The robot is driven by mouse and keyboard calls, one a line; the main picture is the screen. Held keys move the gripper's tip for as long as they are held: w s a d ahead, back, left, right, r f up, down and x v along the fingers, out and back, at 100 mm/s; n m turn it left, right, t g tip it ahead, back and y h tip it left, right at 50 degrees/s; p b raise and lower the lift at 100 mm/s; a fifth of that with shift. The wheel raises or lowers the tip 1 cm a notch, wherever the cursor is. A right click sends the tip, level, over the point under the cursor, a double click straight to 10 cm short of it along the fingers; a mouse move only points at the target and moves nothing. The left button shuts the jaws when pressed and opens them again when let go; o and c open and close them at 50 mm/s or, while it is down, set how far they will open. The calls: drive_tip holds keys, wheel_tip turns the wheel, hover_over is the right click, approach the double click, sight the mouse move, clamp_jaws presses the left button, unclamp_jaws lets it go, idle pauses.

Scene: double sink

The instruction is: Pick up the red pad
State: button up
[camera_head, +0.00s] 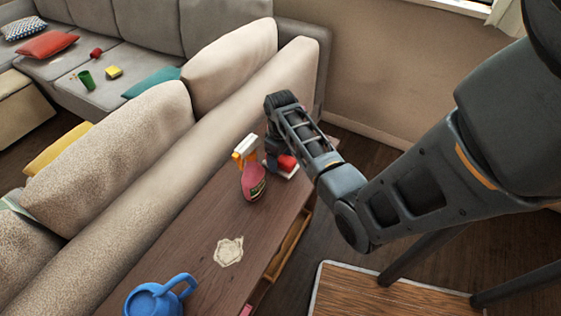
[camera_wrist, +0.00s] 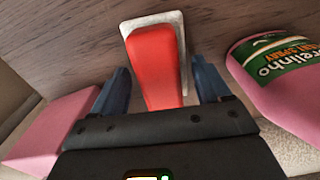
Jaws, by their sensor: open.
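The red pad (camera_head: 287,162) has a red upper part and a pale flat base. It rests near the far end of the narrow wooden table, partly hidden by my arm. In the wrist view the red pad (camera_wrist: 155,62) is between the two blue fingers of my gripper (camera_wrist: 163,80), with a visible gap on the right side. The fingers are open on either side of the red part. In the head view my gripper (camera_head: 277,148) is low over the pad, mostly hidden behind its own wrist.
A pink spray bottle (camera_head: 252,182) stands close beside my gripper; it also shows at right in the wrist view (camera_wrist: 280,80). A pink block (camera_wrist: 50,130) is left of the fingers. A pale stain (camera_head: 229,251) and blue watering can (camera_head: 155,300) are nearer. A sofa (camera_head: 130,180) borders the table.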

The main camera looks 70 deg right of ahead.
drive_tip(key=shift+c, duration=0.2)
drive_tip(key=c, duration=1)
wheel_tip(320, 180, up, 10)
drive_tip(key=shift+r, duration=0.1)
drive_tip(key=o, duration=0.4)
drive_tip(key=c, duration=0.3)
drive_tip(key=shift+s, duration=0.1)
